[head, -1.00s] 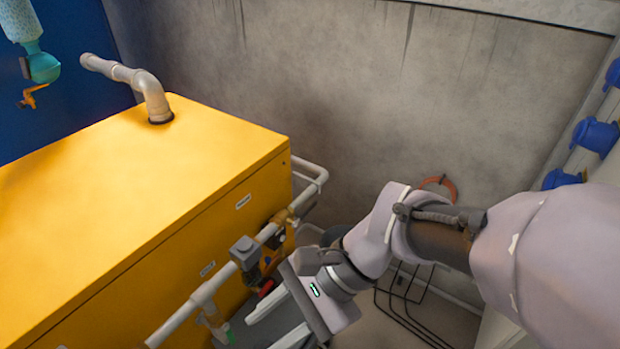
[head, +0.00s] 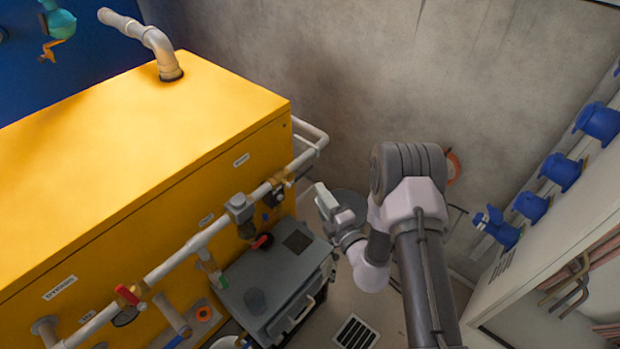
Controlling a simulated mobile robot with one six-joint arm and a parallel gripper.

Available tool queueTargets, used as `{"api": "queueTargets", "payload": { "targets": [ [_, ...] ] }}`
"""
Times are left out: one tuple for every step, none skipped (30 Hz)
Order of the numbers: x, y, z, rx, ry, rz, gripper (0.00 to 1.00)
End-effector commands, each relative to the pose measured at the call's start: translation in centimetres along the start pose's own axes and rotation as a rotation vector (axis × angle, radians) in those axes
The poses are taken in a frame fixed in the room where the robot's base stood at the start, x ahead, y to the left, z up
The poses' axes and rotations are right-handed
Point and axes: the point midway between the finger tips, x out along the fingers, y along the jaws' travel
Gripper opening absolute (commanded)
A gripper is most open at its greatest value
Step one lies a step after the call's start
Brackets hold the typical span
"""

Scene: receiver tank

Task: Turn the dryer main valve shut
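The yellow cabinet (head: 110,150) fills the left of the head view, with a grey pipe (head: 170,268) along its front. Several valves sit on or under this pipe: a red-handled one (head: 127,295) at lower left, a green-handled one (head: 219,281), another red handle (head: 262,241), and a brass fitting (head: 278,191) near the right end. The labels are too small to read, so I cannot tell which is the dryer main valve. My gripper (head: 326,203) is to the right of the pipe's right end, apart from the valves. It is seen edge-on, and its finger gap is unclear.
A grey lidded box (head: 275,275) stands on the floor below the pipe. A floor drain (head: 356,332) lies right of it. Blue capped fittings (head: 560,170) line the right side above a pale cabinet (head: 545,265). A concrete wall (head: 400,75) closes the back.

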Motion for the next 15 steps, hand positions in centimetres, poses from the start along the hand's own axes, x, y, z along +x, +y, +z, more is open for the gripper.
{"api": "queueTargets", "payload": {
  "targets": [
    [1.4, -0.2, -0.1, -0.005, 0.003, 0.005, 0.37],
    [2.3, -0.1, -0.1, -0.005, 0.004, 0.005, 0.37],
    [3.4, -0.1, -0.1, -0.004, 0.003, 0.004, 0.37],
    [4.2, -0.1, -0.1, -0.005, 0.003, 0.004, 0.37],
    [4.8, -0.2, -0.1, -0.004, 0.004, 0.003, 0.37],
    [5.7, -0.1, -0.1, -0.003, 0.003, 0.003, 0.37],
    [6.2, -0.1, -0.1, -0.003, 0.002, 0.003, 0.37],
    [6.7, -0.1, -0.1, -0.003, 0.002, 0.003, 0.37],
    [7.3, -0.1, 0.0, -0.003, 0.002, 0.002, 0.37],
    [7.6, -0.1, -0.1, -0.002, 0.003, 0.002, 0.37],
    [7.9, -0.1, -0.1, -0.003, 0.003, 0.001, 0.37],
    [8.2, -0.1, 0.0, -0.002, 0.001, 0.001, 0.37],
    [8.4, 0.0, 0.0, -0.002, 0.001, 0.001, 0.37],
    [8.5, 0.0, 0.0, -0.001, 0.002, 0.000, 0.37],
    [8.6, 0.0, -0.1, -0.001, 0.002, 0.000, 0.37]
  ]
}}
